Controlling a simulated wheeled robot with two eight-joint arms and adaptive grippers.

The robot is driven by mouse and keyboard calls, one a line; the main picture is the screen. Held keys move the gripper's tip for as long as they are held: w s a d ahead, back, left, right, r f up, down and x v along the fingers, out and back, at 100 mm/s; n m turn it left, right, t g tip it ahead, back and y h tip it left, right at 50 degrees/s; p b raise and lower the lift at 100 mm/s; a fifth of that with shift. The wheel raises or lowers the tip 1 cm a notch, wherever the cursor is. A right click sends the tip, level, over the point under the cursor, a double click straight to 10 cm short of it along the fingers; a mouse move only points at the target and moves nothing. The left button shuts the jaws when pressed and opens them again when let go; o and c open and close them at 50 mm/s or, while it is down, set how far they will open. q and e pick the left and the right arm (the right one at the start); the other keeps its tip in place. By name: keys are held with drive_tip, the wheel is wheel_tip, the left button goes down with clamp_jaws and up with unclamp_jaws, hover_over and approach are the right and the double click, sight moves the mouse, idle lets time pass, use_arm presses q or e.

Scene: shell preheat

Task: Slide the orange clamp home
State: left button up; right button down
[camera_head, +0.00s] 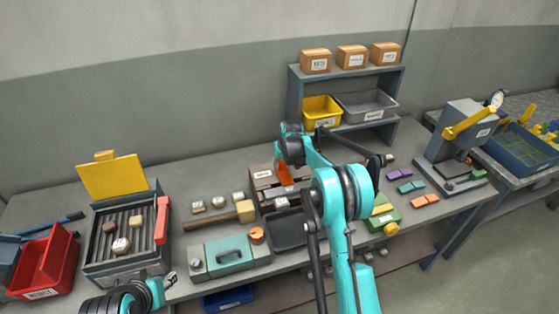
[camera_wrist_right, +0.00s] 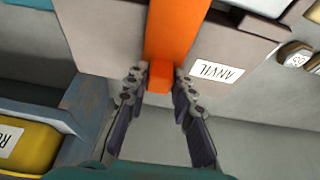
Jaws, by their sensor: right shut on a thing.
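The orange clamp (camera_head: 284,173) sits at the grey-brown block labelled ANVIL (camera_head: 262,176) in the middle of the bench. In the right wrist view, the clamp (camera_wrist_right: 174,32) runs as a bar across the block (camera_wrist_right: 225,45) and ends in a small tab. My right gripper (camera_wrist_right: 159,78) is shut on this tab, one finger on each side. In the head view, my right arm hides part of the clamp and block. My left gripper (camera_head: 169,281) is low at the left, near the bench's front edge, away from the clamp; its jaw opening is unclear.
A grooved tray with a raised yellow lid (camera_head: 112,178) and a red bin (camera_head: 48,262) stand left. A teal-and-grey fixture (camera_head: 228,254) lies in front. A shelf (camera_head: 346,72) with boxes and bins stands behind. A press (camera_head: 458,140) stands right.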

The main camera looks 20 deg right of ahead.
sight(287, 180)
drive_tip(key=shift+s, duration=0.65)
drive_tip(key=shift+s+f, duration=0.1)
drive_tip(key=shift+s, duration=0.05)
drive_tip(key=c, duration=1.4)
unclamp_jaws()
drive_tip(key=shift+o, duration=0.6)
drive_tip(key=shift+s, duration=0.1)
drive_tip(key=shift+r, duration=0.35)
drive_tip(key=v, duration=1.1)
drive_tip(key=shift+s+r, duration=0.15)
drive_tip(key=shift+r, duration=0.1)
